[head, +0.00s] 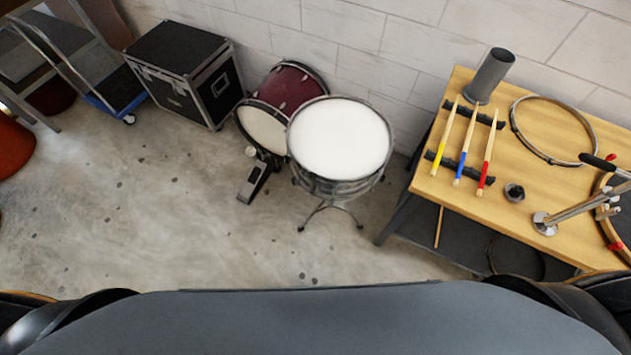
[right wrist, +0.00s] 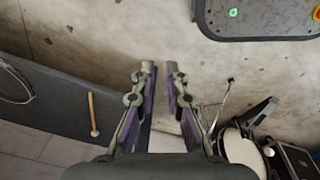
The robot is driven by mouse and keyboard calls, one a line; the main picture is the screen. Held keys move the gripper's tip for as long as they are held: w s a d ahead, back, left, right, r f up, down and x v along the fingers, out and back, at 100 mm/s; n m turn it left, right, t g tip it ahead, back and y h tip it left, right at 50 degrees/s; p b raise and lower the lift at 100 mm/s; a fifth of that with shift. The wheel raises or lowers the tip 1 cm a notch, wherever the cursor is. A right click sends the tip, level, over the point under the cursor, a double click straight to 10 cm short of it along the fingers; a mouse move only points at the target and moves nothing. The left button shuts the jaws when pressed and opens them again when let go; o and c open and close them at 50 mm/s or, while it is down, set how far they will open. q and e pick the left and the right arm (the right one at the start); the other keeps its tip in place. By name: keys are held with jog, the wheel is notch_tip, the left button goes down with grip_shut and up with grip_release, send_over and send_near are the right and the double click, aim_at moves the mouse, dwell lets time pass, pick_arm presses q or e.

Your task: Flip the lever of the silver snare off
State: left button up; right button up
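The silver snare (head: 335,187) stands on a tripod stand on the floor, its white head (head: 340,137) facing up, in the middle of the head view. I cannot make out its lever at this size. My right gripper (right wrist: 160,72) shows in the right wrist view with its two fingers apart and nothing between them. It is over the floor, away from the snare. A white drum head (right wrist: 240,150) shows partly at the lower right there; I cannot tell which drum it belongs to. My left gripper is not in view.
A dark red bass drum (head: 285,88) with a pedal (head: 254,182) stands behind the snare. A black case (head: 185,72) is left of it. A wooden bench (head: 425,187) with drumsticks, a hoop (head: 551,160) and a grey cylinder (head: 489,76) is right. The floor in front is clear.

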jog(key=w+r+m, duration=0.1)
jog(key=w+m, duration=0.1)
jog(key=w, duration=0.2)
jog(key=w+r+m, duration=0.1)
jog(key=w+m, duration=0.1)
jog(key=w, duration=0.2)
jog(key=w+r+m+b, duration=0.1)
jog(key=w+m, duration=0.1)
jog(key=w, duration=0.3)
jog(key=shift+d+r+t+y, duration=0.3)
jog(key=shift+d+t+y, duration=0.05)
jog(key=shift+t+y, duration=0.05)
grip_shut()
jog(key=w+a+r+m+t+y+b, duration=0.1)
jog(key=w+a+r+m+y, duration=0.25)
jog(key=w+r+m, duration=0.45)
jog(key=w+a+r+m+t+y+b, duration=0.1)
jog(key=w+a+r+m+y, duration=0.2)
jog(key=w+r, duration=0.85)
jog(key=a+r+m+y, duration=0.1)
jog(key=a+r, duration=0.3)
jog(key=r, duration=0.3)
jog(key=a+r+m+g+y+b, duration=0.1)
jog(key=a+r+m, duration=0.1)
jog(key=r, duration=0.5)
jog(key=shift+a+r, duration=0.4)
jog(key=shift+a, duration=0.45)
